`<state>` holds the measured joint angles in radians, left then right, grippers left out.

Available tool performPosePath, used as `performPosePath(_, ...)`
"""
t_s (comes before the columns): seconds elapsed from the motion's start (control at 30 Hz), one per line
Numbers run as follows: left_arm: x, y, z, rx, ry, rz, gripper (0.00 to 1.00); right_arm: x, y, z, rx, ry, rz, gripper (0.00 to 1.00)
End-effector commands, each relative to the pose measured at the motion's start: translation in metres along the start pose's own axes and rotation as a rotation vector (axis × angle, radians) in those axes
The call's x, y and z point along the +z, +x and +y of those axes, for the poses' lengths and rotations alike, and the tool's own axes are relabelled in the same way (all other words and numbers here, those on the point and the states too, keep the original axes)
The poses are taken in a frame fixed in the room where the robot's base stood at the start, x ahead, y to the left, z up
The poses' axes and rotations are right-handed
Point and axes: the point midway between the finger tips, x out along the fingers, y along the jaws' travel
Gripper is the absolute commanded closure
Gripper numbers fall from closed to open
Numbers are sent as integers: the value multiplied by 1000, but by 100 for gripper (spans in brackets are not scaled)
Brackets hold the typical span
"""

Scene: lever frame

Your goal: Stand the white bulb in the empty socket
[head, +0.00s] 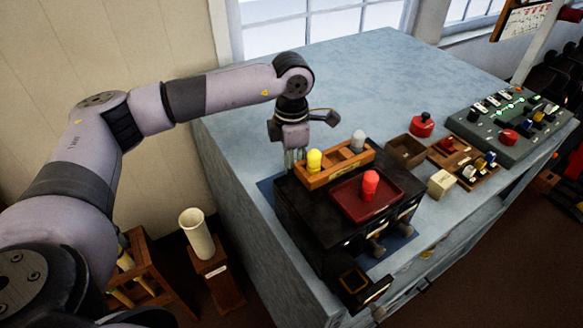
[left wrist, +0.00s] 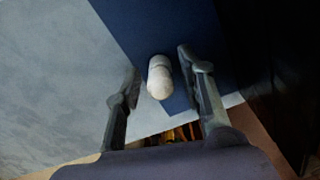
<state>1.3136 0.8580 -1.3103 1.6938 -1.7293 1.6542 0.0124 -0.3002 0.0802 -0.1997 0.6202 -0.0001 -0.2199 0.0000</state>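The white bulb (left wrist: 160,77) shows in the left wrist view over the blue mat (left wrist: 200,40), between the two fingers of my left gripper (left wrist: 157,75). The fingers are apart, with space on both sides of the bulb. In the head view my left gripper (head: 294,158) points down behind the black lever frame (head: 310,215), its tips partly hidden. The white bulb is hidden there. On the frame, a wooden rack (head: 335,169) holds a yellow bulb (head: 314,161) at its left and a grey bulb (head: 358,140) at its right. No bulb stands between them. My right gripper is not visible.
A red bulb (head: 370,184) stands in the red tray (head: 345,204) before the rack. To the right are a wooden box (head: 405,151), a red button (head: 422,124), a cream block (head: 440,183) and a control panel (head: 510,128). The table behind is clear.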

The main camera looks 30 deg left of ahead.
Motion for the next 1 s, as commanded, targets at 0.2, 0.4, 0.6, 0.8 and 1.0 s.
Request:
performPosePath(0.2, 0, 0, 0, 0, 0, 0, 80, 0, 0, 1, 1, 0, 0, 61)
performPosePath(0.4, 0, 0, 0, 0, 0, 0, 94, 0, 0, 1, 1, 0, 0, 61)
performPosePath(0.6, 0, -1, 0, 0, 0, 0, 100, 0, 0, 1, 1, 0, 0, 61)
performPosePath(0.8, 0, -3, 0, 1, 0, -2, 100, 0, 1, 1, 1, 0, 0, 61)
performPosePath(1.0, 1, -21, 0, 1, 0, -4, 100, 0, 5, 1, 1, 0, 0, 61)
